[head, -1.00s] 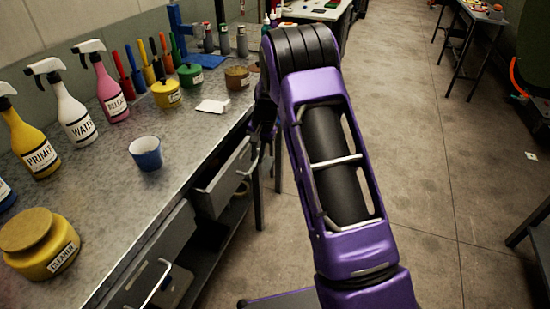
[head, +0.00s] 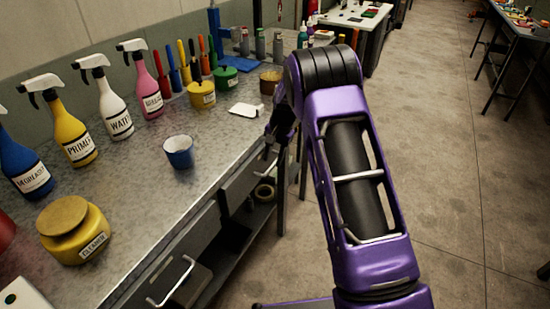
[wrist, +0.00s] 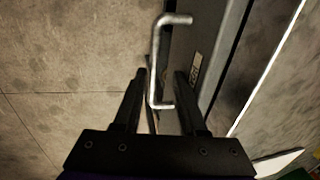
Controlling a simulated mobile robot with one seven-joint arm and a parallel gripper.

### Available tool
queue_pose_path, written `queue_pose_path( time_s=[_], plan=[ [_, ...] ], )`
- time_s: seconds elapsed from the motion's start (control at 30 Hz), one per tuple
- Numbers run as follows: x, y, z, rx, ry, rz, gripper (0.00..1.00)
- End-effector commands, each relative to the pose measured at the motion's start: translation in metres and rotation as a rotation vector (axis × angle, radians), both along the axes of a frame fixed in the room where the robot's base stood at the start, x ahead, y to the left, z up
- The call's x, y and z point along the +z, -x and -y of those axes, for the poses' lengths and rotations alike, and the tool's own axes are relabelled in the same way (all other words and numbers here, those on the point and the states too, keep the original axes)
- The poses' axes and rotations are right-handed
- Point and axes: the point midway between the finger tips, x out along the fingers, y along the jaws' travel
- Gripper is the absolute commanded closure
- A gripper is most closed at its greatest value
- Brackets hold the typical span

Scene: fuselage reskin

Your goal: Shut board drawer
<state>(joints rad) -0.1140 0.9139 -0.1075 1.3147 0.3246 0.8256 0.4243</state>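The drawer (head: 238,188) under the far part of the workbench has a grey front, and it looks nearly flush with the bench in the head view. Whether a small gap is left I cannot tell. In the wrist view its front (wrist: 183,45) carries a small label and a bent metal handle (wrist: 156,50). My gripper (wrist: 162,74) is open, with one finger on each side of the handle's lower part. I cannot tell if either finger touches it. In the head view my gripper (head: 272,143) is dark and partly hidden by my arm.
The workbench (head: 140,215) holds spray bottles, a blue cup (head: 179,151), a yellow cleaner jar (head: 73,230) and several tins. A nearer drawer handle (head: 172,281) sticks out at the bench front. A lower shelf has a tape roll (head: 264,193). Floor (head: 440,150) to the right is clear.

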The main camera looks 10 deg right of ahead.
Motion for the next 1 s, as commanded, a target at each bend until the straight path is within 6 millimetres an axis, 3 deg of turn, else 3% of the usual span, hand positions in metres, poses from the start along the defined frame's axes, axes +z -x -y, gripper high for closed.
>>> queue_pose_path(
  time_s=[0.57, 0.77, 1.0],
  plan=[
    [0.005, 0.001, 0.003, -0.001, 0.003, -0.003, 0.55],
    [0.040, 0.004, 0.008, -0.002, 0.003, 0.001, 0.55],
    [0.099, 0.010, 0.018, -0.002, 0.003, 0.000, 0.55]
  ],
)
